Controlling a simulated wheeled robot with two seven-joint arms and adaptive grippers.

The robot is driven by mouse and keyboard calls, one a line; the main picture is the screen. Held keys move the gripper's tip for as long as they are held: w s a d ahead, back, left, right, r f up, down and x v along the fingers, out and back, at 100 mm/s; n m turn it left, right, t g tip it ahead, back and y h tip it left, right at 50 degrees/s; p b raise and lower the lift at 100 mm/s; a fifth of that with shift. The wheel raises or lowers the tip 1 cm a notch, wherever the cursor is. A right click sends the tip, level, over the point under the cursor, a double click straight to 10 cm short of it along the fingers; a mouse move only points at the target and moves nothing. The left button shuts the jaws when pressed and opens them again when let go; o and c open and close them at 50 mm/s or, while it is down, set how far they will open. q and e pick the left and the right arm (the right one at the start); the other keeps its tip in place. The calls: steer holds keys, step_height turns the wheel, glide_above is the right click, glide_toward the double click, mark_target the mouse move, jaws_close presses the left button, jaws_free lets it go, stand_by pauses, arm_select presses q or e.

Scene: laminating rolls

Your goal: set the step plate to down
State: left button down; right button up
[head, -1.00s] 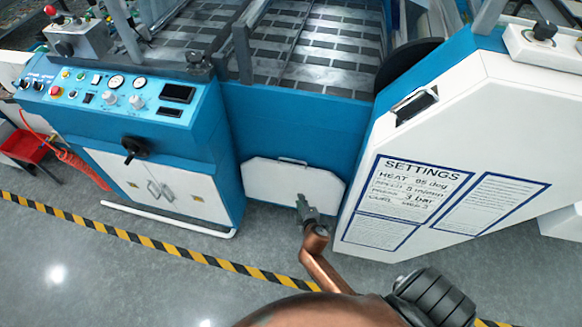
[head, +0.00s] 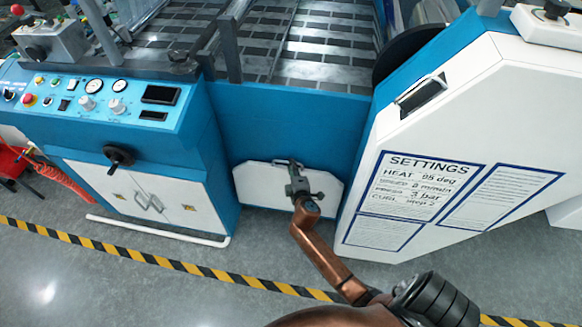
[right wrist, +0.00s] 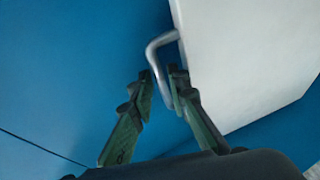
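The step plate (head: 260,185) is a white panel with cut upper corners, low on the blue front of the machine in the head view. It stands upright, flat against that front. Its metal handle (right wrist: 153,55) is a bent bar at the plate's edge in the right wrist view. My right gripper (head: 291,172) is at the top of the plate by the handle. In the right wrist view its two green fingers (right wrist: 160,88) stand apart on either side of the bar, partly open; contact is not clear. My left gripper is not in view.
A blue control cabinet (head: 110,105) with knobs and gauges stands left of the plate. A white side housing with a settings sign (head: 421,190) stands to the right. A white pipe (head: 157,232) lies low at left. The floor in front, with a striped line (head: 150,262), is clear.

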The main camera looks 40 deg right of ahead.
steer(key=shift+c, duration=0.3)
jaws_close()
stand_by(0.3)
